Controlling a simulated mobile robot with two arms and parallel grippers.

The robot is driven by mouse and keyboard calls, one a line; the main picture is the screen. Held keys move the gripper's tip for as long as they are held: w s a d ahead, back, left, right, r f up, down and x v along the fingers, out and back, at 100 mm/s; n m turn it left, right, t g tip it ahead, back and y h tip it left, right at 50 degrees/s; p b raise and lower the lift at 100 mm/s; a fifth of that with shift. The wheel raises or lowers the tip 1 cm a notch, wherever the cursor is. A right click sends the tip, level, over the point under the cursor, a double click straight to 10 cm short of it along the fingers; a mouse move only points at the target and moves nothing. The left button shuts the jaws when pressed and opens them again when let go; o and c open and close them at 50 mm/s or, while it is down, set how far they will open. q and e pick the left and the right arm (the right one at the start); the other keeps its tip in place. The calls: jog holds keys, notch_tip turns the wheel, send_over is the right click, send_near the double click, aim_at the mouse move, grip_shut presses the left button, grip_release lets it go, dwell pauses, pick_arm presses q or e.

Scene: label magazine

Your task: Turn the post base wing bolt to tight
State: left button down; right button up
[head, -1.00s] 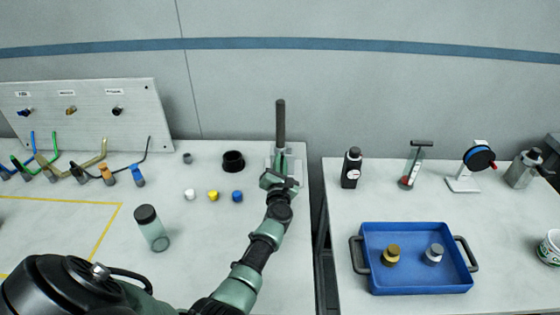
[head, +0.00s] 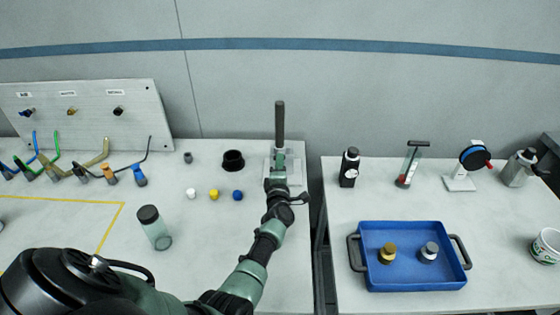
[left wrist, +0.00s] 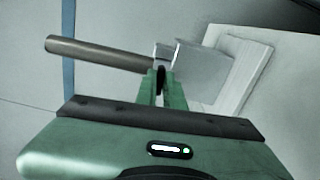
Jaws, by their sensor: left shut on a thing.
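A dark upright post (head: 280,122) stands in its base (head: 295,165) near the back right corner of the left table. My left gripper (head: 278,165) is at the front of the base, low on the post. In the left wrist view the post (left wrist: 98,54) lies sideways, and the grey base block (left wrist: 203,66) sits on a pale plate (left wrist: 247,70). There my left gripper's green fingers (left wrist: 160,82) are shut on a small dark wing bolt (left wrist: 160,73) at the block. The fingers hide most of the bolt. My right gripper is not in view.
A black ring-shaped holder (head: 233,161) and small white, yellow and blue caps (head: 214,194) are left of the base.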

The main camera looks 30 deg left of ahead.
pick_arm(q)
jog(key=shift+s+f+m+p, duration=0.15)
jog(key=shift+m+p, duration=0.4)
jog(key=shift+m, duration=2.55)
jog(key=shift+f+m+p, duration=0.2)
jog(key=shift+m+p, duration=0.3)
jog(key=shift+m, duration=2.6)
jog(key=shift+s+f+m+p, duration=0.15)
jog(key=shift+m+p, duration=0.4)
jog(key=shift+m, duration=2.55)
jog(key=shift+w+m, duration=0.1)
jog(key=shift+m, duration=0.2)
jog(key=c, duration=1.5)
grip_release()
jog(key=shift+a+r, duration=0.1)
jog(key=shift+r, duration=0.05)
